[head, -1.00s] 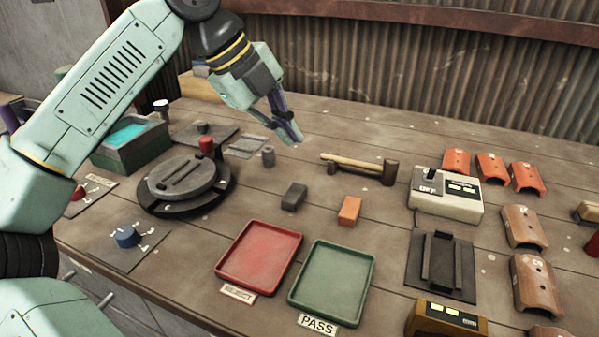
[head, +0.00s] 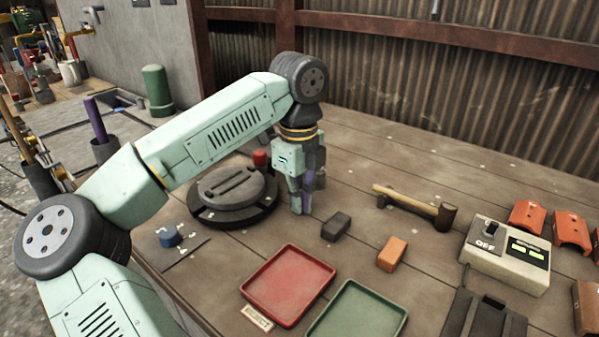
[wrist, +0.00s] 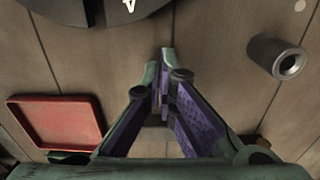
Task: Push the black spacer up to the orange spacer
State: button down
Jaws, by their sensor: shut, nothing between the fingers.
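The black spacer (head: 336,225), a small dark block, lies on the wooden table just right of my gripper in the head view. The orange spacer (head: 391,253) lies farther right and nearer the camera, with bare table between the two. My gripper (head: 301,208) points down, low at the table, between the turntable and the black spacer; a small gap to the black spacer shows. Its fingers are shut and empty, as the wrist view also shows (wrist: 166,68).
The turntable (head: 230,212) stands left of my gripper. A red tray (head: 288,284) and a green tray (head: 357,315) lie in front. A mallet (head: 413,205) lies behind the spacers, and a switch box (head: 507,256) stands right. A grey hollow cylinder (wrist: 277,58) shows in the wrist view.

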aim_at(352, 242)
jog(key=shift+s+d+f+p, duration=0.2)
jog(key=shift+s+d+p, duration=0.3)
jog(key=shift+d, duration=0.35)
jog(key=shift+s+d+f+p, duration=0.2)
jog(key=shift+s+d+p, duration=0.1)
jog(key=shift+s+d, duration=0.4)
jog(key=shift+w+d, duration=0.1)
jog(key=shift+d, duration=0.05)
jog(key=shift+s+d+f+b, duration=0.15)
jog(key=shift+s+d+b, duration=0.1)
jog(key=shift+b, duration=0.15)
jog(key=s+d+b, duration=0.1)
jog(key=d, duration=0.1)
jog(key=s+d+b, duration=0.1)
jog(key=d, duration=0.1)
jog(key=s+d+b, duration=0.2)
jog(key=shift+d, duration=0.1)
jog(key=shift+s+d, duration=0.1)
